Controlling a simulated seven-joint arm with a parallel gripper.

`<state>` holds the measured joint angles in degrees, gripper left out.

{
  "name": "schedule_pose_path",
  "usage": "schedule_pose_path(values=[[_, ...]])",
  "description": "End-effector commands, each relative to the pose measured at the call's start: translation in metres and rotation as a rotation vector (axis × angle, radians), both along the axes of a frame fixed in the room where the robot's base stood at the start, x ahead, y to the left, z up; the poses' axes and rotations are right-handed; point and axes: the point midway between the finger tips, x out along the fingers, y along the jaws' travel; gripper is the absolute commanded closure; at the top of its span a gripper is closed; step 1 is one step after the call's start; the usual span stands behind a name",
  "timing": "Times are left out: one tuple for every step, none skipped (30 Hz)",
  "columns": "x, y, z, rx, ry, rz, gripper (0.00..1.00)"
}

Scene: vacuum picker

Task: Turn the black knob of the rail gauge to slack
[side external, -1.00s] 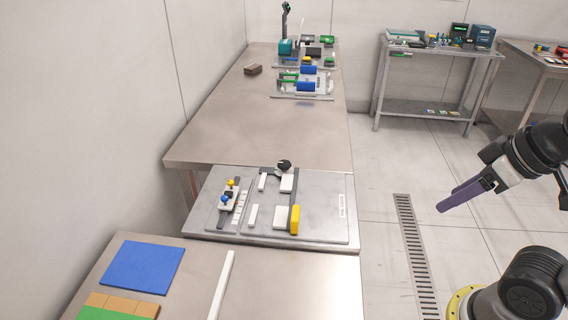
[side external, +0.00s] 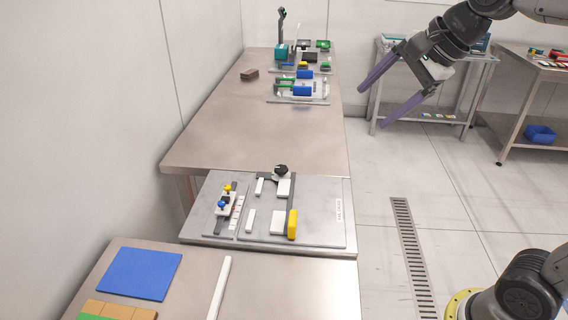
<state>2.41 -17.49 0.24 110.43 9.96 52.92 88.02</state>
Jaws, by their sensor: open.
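The rail gauge is a grey plate (side external: 325,225) with a printed label, lying on the bench in the middle of the view. The black knob (side external: 281,169) stands at the far end of a dark rail on the plate. White blocks, a yellow block (side external: 292,224) and a small slider with a blue knob (side external: 222,205) and a yellow knob (side external: 227,188) are also on it. My gripper (side external: 413,106) is at the upper right, high above the floor and well apart from the plate. Its two long purple fingers are spread, with nothing between them. The knob's marking is too small to read.
Another fixture with blue blocks (side external: 302,91) and a brown block (side external: 249,74) stand farther back on the bench. A blue sheet (side external: 140,270) and a white bar (side external: 220,288) lie in front. Bare bench top (side external: 250,135) lies behind the plate.

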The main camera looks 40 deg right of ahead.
Motion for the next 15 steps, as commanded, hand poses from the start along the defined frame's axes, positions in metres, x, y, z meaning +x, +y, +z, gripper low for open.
schedule_pose_path(values=[[0.026,-0.002,0.001,0.068,0.023,-0.087,0.19],[0.039,-0.002,0.001,0.108,0.035,-0.137,0.19],[0.057,-0.003,0.0,0.161,0.051,-0.205,0.19],[0.07,-0.005,-0.001,0.196,0.063,-0.252,0.19],[0.083,-0.006,-0.003,0.232,0.077,-0.299,0.19],[0.101,-0.008,-0.006,0.277,0.093,-0.357,0.19],[0.114,-0.01,-0.01,0.308,0.107,-0.4,0.19],[0.126,-0.011,-0.015,0.337,0.121,-0.44,0.19],[0.143,-0.014,-0.022,0.374,0.139,-0.492,0.19],[0.155,-0.016,-0.028,0.4,0.153,-0.529,0.19],[0.167,-0.019,-0.035,0.424,0.167,-0.565,0.19],[0.182,-0.022,-0.045,0.451,0.185,-0.607,0.19],[0.193,-0.025,-0.054,0.469,0.201,-0.637,0.19],[0.204,-0.027,-0.064,0.486,0.216,-0.664,0.19],[0.217,-0.031,-0.077,0.503,0.234,-0.695,0.19]])
